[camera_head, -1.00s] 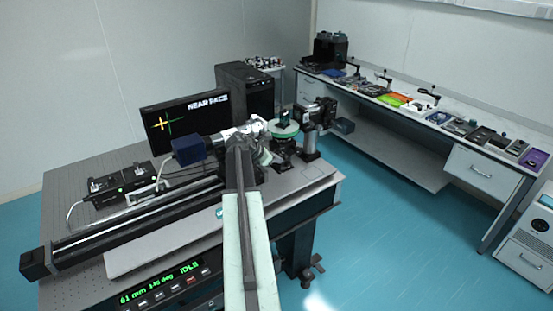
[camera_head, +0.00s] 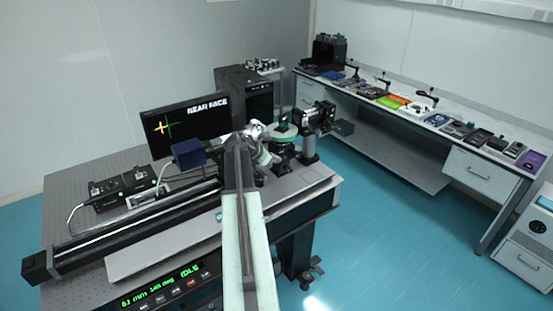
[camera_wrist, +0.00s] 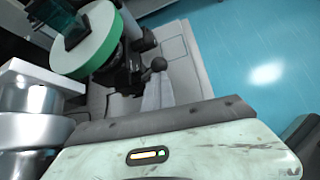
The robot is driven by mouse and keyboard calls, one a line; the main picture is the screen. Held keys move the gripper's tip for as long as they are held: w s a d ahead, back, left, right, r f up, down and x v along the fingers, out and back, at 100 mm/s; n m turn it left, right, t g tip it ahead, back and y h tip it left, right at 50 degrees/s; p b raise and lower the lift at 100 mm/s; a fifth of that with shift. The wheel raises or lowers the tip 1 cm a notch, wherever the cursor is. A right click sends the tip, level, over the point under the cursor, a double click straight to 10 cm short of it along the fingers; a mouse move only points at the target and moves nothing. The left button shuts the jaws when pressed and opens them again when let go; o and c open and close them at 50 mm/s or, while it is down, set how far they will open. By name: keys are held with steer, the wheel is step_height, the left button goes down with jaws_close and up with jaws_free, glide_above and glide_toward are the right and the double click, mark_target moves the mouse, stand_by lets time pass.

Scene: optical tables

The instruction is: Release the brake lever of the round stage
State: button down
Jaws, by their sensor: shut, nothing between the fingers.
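The round stage (camera_head: 284,131) is a disc with a green rim and pale top, near the right end of the optical table; a dark teal block stands on it. It also shows at upper left in the wrist view (camera_wrist: 104,45). Beside it in the wrist view is a black lever with a ball knob (camera_wrist: 158,64), which appears to be the brake lever. My gripper (camera_head: 267,158) is beside the stage in the head view, shut and empty. In the wrist view its pale body (camera_wrist: 190,150) fills the bottom, apart from the knob; its fingertips are hard to make out.
A black rail (camera_head: 130,225) runs along the table front, with a lit green readout (camera_head: 160,287) below. A monitor (camera_head: 190,120) and a blue box (camera_head: 188,153) stand behind the rail. A black camera-like unit on a post (camera_head: 311,125) stands right of the stage. Blue floor is clear at right.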

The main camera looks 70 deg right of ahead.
steer(key=shift+s+d, duration=0.1)
steer(key=shift+s, duration=0.15)
steer(key=w+a+r+p, duration=0.4)
steer(key=w+a, duration=0.2)
steer(key=a, duration=0.3)
steer(key=shift+w+r, duration=0.15)
stand_by(0.4)
